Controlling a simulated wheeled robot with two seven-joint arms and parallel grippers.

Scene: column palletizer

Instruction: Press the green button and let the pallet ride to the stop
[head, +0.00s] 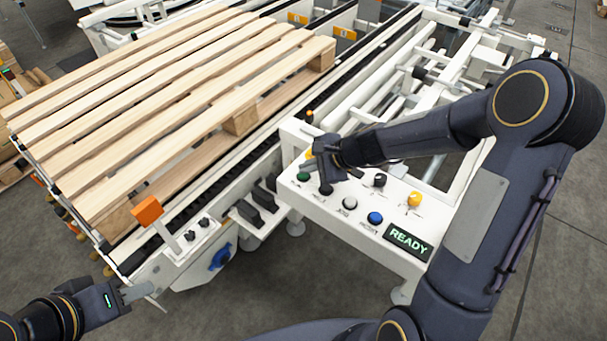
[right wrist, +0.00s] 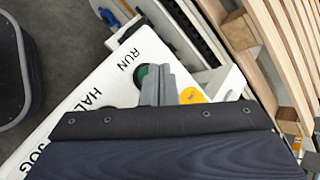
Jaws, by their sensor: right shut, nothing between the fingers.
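The green button (head: 303,177) sits at the left end of the white control panel (head: 335,212). In the right wrist view the green button (right wrist: 139,74) lies beside the word RUN, partly covered by my fingers. My right gripper (head: 307,161) is shut and empty, its fingertips just over or beside the button; I cannot tell whether they touch it. The fingers also show in the right wrist view (right wrist: 157,84). The wooden pallet (head: 150,110) lies on the roller conveyor to the left. My left gripper (head: 136,289) is open and empty at the lower left.
The panel also holds black, white, blue (head: 375,218) and yellow (head: 414,199) controls and a display (head: 409,241) reading READY. An orange block on a post (head: 147,211) stands by the pallet's near corner. White frames fill the upper right. Grey floor is free in front.

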